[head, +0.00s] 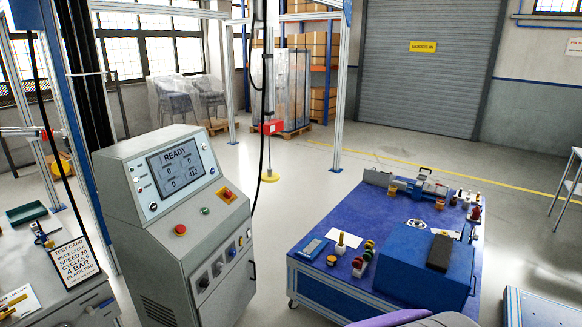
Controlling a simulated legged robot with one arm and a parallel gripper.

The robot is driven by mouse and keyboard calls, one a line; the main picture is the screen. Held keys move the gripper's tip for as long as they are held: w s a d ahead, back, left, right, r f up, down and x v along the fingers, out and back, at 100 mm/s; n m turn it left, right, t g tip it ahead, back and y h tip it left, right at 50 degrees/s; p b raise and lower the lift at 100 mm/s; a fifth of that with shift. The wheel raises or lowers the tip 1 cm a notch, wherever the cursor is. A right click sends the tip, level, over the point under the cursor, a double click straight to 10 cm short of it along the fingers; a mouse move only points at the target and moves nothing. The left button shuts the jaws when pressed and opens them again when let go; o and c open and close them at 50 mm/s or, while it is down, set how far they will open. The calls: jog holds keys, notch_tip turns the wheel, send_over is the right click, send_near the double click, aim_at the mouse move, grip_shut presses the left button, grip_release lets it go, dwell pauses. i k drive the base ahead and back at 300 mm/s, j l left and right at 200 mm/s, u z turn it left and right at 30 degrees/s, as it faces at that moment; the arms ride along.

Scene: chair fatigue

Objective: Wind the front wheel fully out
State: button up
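I cannot make out for certain which part is the front wheel. A small pale round part (415,223) lies on the blue-topped cart (312,263), too small to tell if it is a wheel. The grey control console (176,240) stands left of centre. Its screen (176,169) reads READY, with small figures below. My gripper is not in view.
The cart carries a blue box (400,272), coloured knobs and a motor-like unit (420,188). A bench with a test card (73,262) stands at left. Clear floor lies between console and cart.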

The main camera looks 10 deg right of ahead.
aim_at(473, 236)
jog(key=i+l+z, duration=0.25)
jog(key=z, duration=0.2)
jog(key=i+l+z, duration=0.1)
jog(key=i+z, duration=0.55)
jog(key=z, duration=0.25)
jog(key=i+z, duration=0.45)
jog(key=i+l+u, duration=0.1)
jog(key=i+l, duration=0.25)
jog(key=i, duration=0.2)
jog(key=i+l, duration=0.4)
jog(key=i, duration=0.15)
jog(key=j+u, duration=0.05)
